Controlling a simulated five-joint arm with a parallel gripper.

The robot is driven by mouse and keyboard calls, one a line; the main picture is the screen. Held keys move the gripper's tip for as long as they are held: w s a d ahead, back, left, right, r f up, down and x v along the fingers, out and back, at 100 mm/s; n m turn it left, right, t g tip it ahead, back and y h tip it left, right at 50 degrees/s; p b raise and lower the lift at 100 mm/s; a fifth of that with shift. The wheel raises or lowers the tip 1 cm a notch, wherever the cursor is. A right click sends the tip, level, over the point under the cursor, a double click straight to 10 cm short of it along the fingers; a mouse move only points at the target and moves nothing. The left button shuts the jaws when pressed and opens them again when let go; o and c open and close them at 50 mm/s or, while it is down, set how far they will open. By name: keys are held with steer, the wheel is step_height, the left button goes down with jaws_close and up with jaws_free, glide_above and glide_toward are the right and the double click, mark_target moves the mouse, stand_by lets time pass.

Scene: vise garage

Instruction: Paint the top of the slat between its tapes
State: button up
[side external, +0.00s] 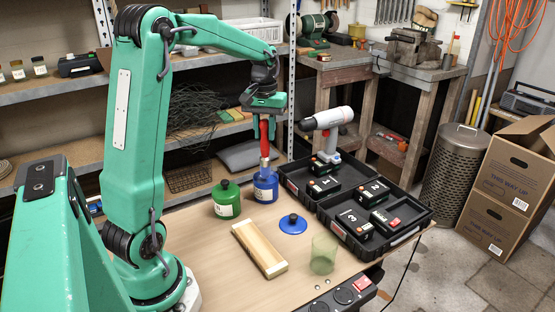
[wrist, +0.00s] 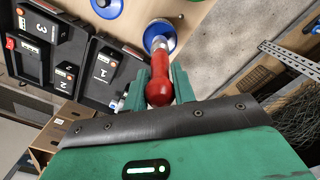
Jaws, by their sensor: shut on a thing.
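My gripper (side external: 264,110) is shut on the red handle of a brush (side external: 264,137), which points straight down. The brush's lower end is at the blue paint pot (side external: 265,186); its bristles are hidden inside. In the wrist view the red brush (wrist: 160,82) sits between my fingers, with the blue pot (wrist: 160,36) below it. The pale wooden slat (side external: 256,246) lies on the table in front of the pots. A pale band shows at its near end; the tapes are hard to make out. The blue lid (side external: 293,223) lies on the table.
A green pot (side external: 226,202) with its lid on stands left of the blue pot. A greenish clear cup (side external: 323,254) stands right of the slat. A switch strip (side external: 345,293) edges the front.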

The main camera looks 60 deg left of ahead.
mark_target(265, 120)
steer(key=shift+r, duration=2.6)
steer(key=w+d+f+m, duration=0.1)
steer(key=d+f+m, duration=0.3)
steer(key=d, duration=0.7)
steer(key=w+d+f+m, duration=0.15)
steer(key=d+m, duration=0.35)
steer(key=d, duration=0.6)
steer(key=s+a+r, duration=0.2)
steer(key=s+a, duration=1)
steer(key=s, duration=0.3)
steer(key=shift+s+a+r, duration=0.2)
steer(key=shift+a+r, duration=0.2)
steer(key=shift+f, duration=0.1)
